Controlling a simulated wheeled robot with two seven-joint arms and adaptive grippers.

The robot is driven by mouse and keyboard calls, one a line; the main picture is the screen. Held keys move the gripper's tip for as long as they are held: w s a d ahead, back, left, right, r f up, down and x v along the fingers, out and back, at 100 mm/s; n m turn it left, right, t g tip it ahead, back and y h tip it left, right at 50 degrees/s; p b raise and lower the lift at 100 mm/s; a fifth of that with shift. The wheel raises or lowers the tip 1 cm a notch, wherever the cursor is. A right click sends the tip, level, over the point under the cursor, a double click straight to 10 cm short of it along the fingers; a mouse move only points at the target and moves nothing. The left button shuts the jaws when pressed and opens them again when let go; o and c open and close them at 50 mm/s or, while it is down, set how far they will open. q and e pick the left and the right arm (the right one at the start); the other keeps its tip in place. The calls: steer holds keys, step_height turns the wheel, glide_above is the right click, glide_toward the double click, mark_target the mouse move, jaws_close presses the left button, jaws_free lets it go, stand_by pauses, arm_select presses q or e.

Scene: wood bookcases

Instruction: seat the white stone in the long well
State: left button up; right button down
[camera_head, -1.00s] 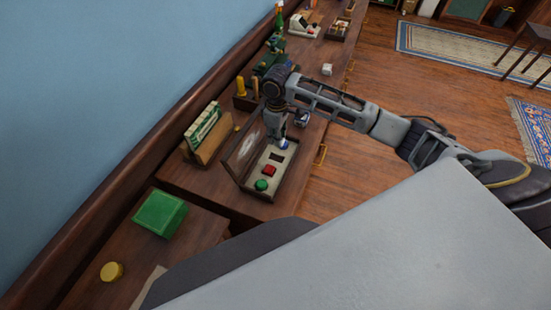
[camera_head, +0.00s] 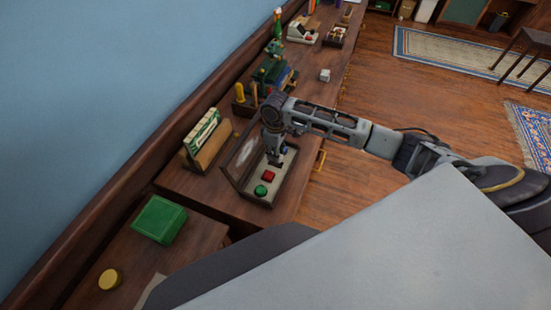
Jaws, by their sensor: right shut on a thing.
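An open wooden case (camera_head: 282,173) with a pale inner panel sits on the cabinet top in the head view. A red stone (camera_head: 268,175) and a green stone (camera_head: 260,190) sit on the panel. My right gripper (camera_head: 275,161) points down over the panel, just beyond the red stone. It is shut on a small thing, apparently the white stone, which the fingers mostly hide. The gripper also covers the dark well, so I cannot tell whether the stone touches or enters it. My left gripper is out of view.
A card rack (camera_head: 206,139) stands left of the case. A green box (camera_head: 159,219) and a yellow round thing (camera_head: 110,279) are nearer me.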

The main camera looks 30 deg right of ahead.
steer(key=shift+f, duration=1.9)
steer(key=shift+f, duration=0.1)
steer(key=c, duration=1.2)
jaws_free()
steer(key=shift+c, duration=0.2)
step_height(320, 180, up, 12)
steer(key=shift+r, duration=0.15)
steer(key=shift+s, duration=0.1)
